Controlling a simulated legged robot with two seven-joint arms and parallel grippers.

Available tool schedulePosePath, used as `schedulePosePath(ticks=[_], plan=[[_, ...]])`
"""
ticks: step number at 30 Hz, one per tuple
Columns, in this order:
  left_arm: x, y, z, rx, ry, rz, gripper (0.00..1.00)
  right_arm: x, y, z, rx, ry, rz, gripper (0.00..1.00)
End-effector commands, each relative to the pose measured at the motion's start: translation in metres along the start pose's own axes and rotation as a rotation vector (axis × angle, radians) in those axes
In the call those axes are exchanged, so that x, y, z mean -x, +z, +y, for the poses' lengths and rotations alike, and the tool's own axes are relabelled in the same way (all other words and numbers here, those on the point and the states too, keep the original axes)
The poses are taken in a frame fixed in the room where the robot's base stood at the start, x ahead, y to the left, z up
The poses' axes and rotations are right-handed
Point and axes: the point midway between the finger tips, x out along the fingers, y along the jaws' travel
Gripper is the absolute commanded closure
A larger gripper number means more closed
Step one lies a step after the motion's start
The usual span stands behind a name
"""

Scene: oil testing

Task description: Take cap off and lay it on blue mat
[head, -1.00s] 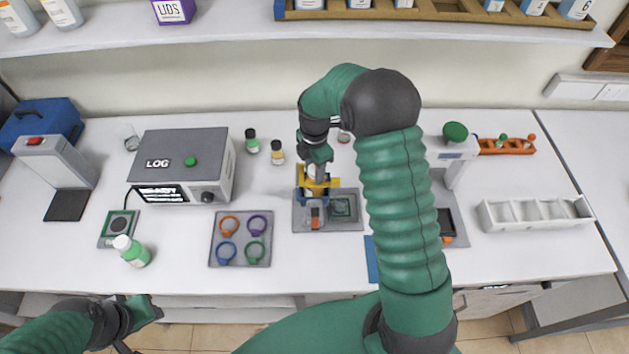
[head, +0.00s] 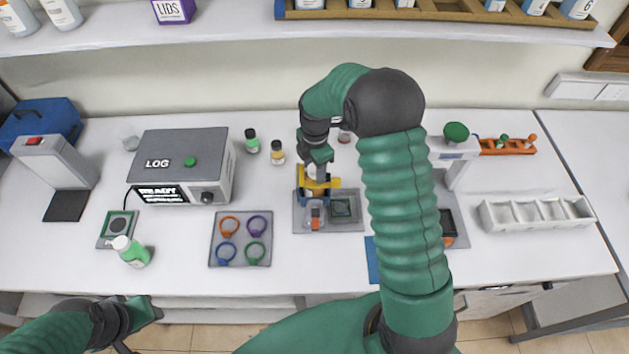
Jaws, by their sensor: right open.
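My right gripper (head: 314,178) points down over a yellow and blue holder (head: 304,205) on a grey plate. It is open, with a small pale piece between or just behind its fingers; I cannot tell whether this is the cap. The gripper and arm hide much of the holder's contents. The blue mat (head: 372,262) shows only as a strip at the bench front, left of my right forearm, which covers the rest. My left gripper (head: 145,318) is low at the left, in front of the bench edge, and its jaws are unclear.
A tray with coloured rings (head: 241,262) lies left of the holder. Small bottles (head: 252,141) and the LOG box (head: 181,165) stand behind. A white divided rack (head: 537,214) is at the right.

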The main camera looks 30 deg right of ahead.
Motion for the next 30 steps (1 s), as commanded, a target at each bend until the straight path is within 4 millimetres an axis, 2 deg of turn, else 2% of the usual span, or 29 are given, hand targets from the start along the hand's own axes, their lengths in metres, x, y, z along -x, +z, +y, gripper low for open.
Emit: schedulePosePath(ticks=[1,14,30], plan=[[-0.002,0.000,0.000,0.000,0.000,0.000,0.64,-0.008,0.000,-0.007,0.000,-0.019,0.002,0.45],[0.000,0.000,0.000,0.000,0.000,0.000,0.64,-0.006,0.000,-0.007,0.000,-0.019,0.002,0.45],[0.052,-0.012,0.000,0.000,0.000,0.000,0.64,0.064,-0.002,-0.003,0.000,-0.008,0.000,0.45]])
